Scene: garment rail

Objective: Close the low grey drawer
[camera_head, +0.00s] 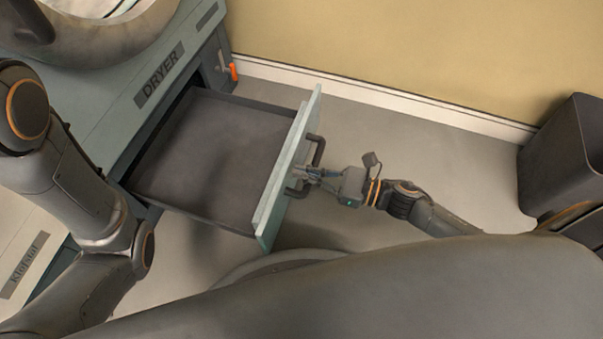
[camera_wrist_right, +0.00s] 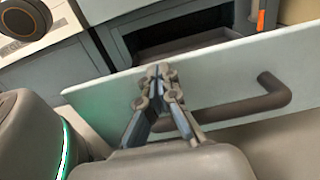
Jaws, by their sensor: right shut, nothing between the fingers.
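The low grey drawer (camera_head: 215,150) is pulled well out from under the dryer in the head view, and its inside looks empty. Its pale front panel (camera_head: 287,168) carries a dark bar handle, which also shows in the right wrist view (camera_wrist_right: 270,98). My right gripper (camera_head: 304,172) is at the outer face of the panel, beside the handle. In the right wrist view its fingertips (camera_wrist_right: 158,72) are together with nothing between them, close to the panel; whether they touch it I cannot tell. My left arm comes in at the left, but its gripper is out of the frame.
The dryer (camera_head: 120,105) stands behind the drawer, with an orange-tipped lever (camera_head: 233,72) beside the opening. A dark bin (camera_head: 565,150) stands at the right by the wall (camera_head: 420,45). Bare floor (camera_head: 440,145) lies between the drawer and the bin.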

